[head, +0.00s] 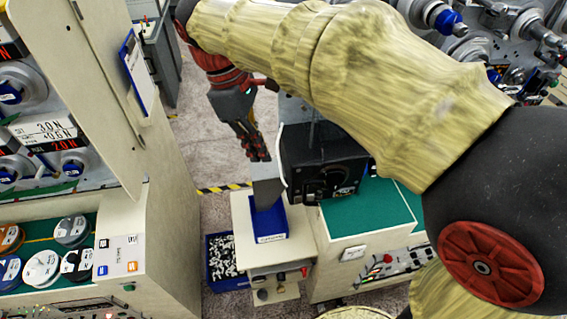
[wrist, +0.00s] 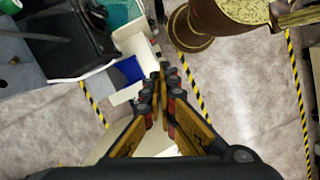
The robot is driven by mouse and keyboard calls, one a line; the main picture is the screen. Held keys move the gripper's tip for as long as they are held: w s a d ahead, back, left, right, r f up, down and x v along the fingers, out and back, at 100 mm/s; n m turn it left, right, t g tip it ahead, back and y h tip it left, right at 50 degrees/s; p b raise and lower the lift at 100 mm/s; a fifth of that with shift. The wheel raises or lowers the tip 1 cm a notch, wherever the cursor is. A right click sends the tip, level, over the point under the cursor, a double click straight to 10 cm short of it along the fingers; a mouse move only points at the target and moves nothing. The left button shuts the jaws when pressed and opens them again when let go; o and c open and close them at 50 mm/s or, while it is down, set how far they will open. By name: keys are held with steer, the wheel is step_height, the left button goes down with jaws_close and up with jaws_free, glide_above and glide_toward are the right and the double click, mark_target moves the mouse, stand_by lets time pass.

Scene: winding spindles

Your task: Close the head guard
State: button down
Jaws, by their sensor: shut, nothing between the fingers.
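A black machine head (head: 320,160) stands right of centre in the head view, with a round dark hub on its front. A pale curved bar (head: 281,158) runs along its left edge, and a grey plate (head: 267,192) stands below it. I cannot tell clearly which part is the head guard; my arm hides some of the machine's top. My gripper (head: 259,153) is shut and empty, pointing down just left of the black head.
A blue tray (head: 270,225) sits on a cream cabinet (head: 243,240), beside a blue bin of small parts (head: 222,262). A tall cream cabinet (head: 172,235) stands at left. A green-topped bench (head: 365,212) is at right.

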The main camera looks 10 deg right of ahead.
steer(key=s+d+f+p, duration=0.1)
steer(key=s+d+f, duration=0.1)
steer(key=d+f, duration=0.4)
steer(key=x, duration=0.3)
steer(key=shift+a+f, duration=0.3)
steer(key=shift+a, duration=0.1)
steer(key=shift+s+d, duration=0.1)
steer(key=shift+s, duration=0.05)
steer(key=s+d+n, duration=0.1)
steer(key=d+n, duration=0.1)
steer(key=d, duration=0.4)
steer(key=s+d+n+t, duration=0.1)
steer(key=s+d+n, duration=0.1)
steer(key=d, duration=0.5)
steer(key=shift+d+n+p, duration=0.25)
steer(key=shift+n+p, duration=0.15)
steer(key=shift+p, duration=0.05)
